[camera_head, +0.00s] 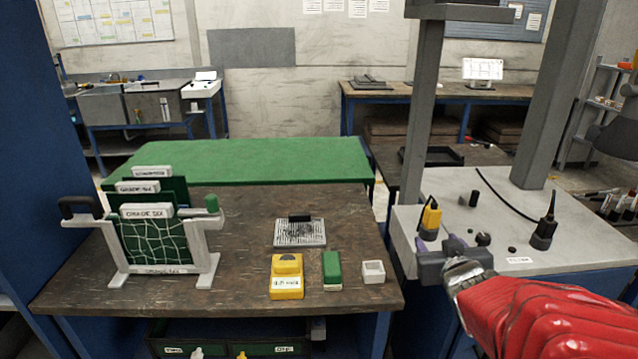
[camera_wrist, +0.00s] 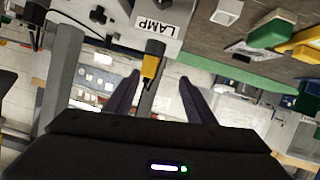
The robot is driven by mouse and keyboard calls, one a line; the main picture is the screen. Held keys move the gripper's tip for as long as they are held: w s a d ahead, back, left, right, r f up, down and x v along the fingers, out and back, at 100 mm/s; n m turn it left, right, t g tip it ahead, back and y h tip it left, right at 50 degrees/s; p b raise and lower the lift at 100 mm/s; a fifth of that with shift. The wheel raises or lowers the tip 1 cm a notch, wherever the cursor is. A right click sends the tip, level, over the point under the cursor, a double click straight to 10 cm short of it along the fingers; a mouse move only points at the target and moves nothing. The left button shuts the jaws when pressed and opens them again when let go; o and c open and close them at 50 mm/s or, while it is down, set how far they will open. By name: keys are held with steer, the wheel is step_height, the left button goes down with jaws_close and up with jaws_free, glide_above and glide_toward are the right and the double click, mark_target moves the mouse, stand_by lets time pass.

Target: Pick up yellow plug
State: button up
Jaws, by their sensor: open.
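The yellow plug (camera_head: 431,216) stands upright near the left edge of the light grey bench, with a dark top and base. In the wrist view the yellow plug (camera_wrist: 150,68) appears ahead, between the lines of my two fingers and nearer the left one. My gripper (camera_head: 438,244) is open and empty, in front of the plug in the head view. The fingers also show apart in the wrist view (camera_wrist: 159,77). I cannot tell the exact gap to the plug; its lower part is partly hidden by the gripper in the head view.
A black plug (camera_head: 543,232) with a cable stands to the right on the grey bench (camera_head: 480,185), near several small dark knobs. A grey post (camera_head: 425,110) rises behind the yellow plug. The wooden table (camera_head: 225,235) at left holds a yellow box (camera_head: 287,284) and a green block (camera_head: 332,268).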

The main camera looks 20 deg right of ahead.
steer(key=s+d+t, duration=0.1)
steer(key=s+d+f+t+y, duration=0.1)
steer(key=s+d+t, duration=0.1)
steer(key=d, duration=0.1)
steer(key=shift+d+f+y, duration=0.1)
steer(key=shift+f+y, duration=0.2)
steer(key=shift+f, duration=0.05)
steer(key=shift+w, duration=0.15)
glide_toward(434, 223)
steer(key=x, duration=0.4)
steer(key=shift+w+d+f, duration=0.1)
steer(key=shift+w+d, duration=0.1)
steer(key=shift+w, duration=0.05)
steer(key=shift+x, duration=2.55)
steer(key=shift+w+a, duration=0.1)
steer(key=shift+a, duration=0.05)
